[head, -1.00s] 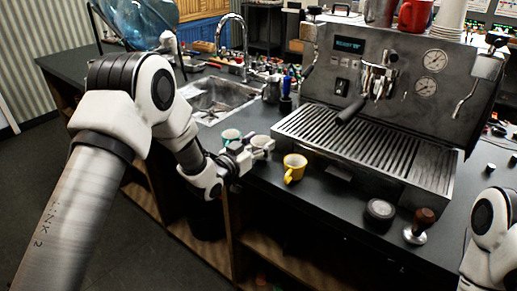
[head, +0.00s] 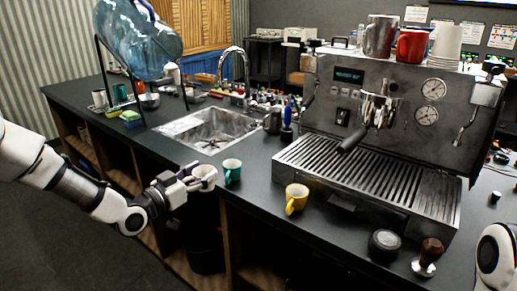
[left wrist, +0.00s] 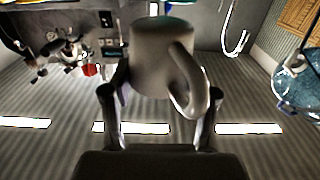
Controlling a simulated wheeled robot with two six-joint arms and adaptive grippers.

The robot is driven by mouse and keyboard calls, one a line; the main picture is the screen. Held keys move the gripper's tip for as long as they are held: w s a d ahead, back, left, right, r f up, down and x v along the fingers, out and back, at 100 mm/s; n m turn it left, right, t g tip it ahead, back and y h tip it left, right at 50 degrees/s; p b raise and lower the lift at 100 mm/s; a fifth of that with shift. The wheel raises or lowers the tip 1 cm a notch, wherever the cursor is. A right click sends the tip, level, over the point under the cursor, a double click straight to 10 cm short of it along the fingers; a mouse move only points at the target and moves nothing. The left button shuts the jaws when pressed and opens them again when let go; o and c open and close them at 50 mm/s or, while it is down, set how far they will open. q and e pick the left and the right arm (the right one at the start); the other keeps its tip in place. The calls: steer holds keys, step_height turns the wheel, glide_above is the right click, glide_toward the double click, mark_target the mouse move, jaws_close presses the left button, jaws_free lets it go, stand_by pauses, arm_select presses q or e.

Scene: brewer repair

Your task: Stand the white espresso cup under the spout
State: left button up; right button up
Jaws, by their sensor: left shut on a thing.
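The white espresso cup (head: 206,172) is in my left gripper (head: 198,180), off the counter top near its front edge. In the left wrist view the cup (left wrist: 160,62) sits between the two fingers, with its handle to the right. My left gripper is shut on it. The spout (head: 380,108) is on the front of the steel espresso machine at the right, above the slatted drip tray (head: 330,165). The portafilter handle (head: 350,140) points toward me. The cup is well to the left of the spout. My right gripper is out of view; only part of my right arm shows.
A teal cup (head: 232,170) stands just right of the held cup. A yellow cup (head: 296,197) stands in front of the drip tray. A tamper (head: 428,255) and a dark round item (head: 385,244) are at the front right. The sink (head: 210,130) lies behind.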

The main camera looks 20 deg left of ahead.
arm_select(q)
steer(key=s+d+f+y+p, duration=0.1)
steer(key=s+d+f, duration=0.1)
steer(key=d+f, duration=0.8)
steer(key=s+d+f, duration=0.1)
steer(key=d+f, duration=0.6)
steer(key=f, duration=0.7)
steer(key=s+a+r+n+y, duration=0.1)
steer(key=r+n+y, duration=0.1)
steer(key=r, duration=0.2)
steer(key=s+a+r+n+t+y, duration=0.1)
steer(key=s+a+r+n+y, duration=0.1)
steer(key=r+y, duration=0.1)
steer(key=shift+r, duration=0.7)
steer(key=shift+a, duration=0.1)
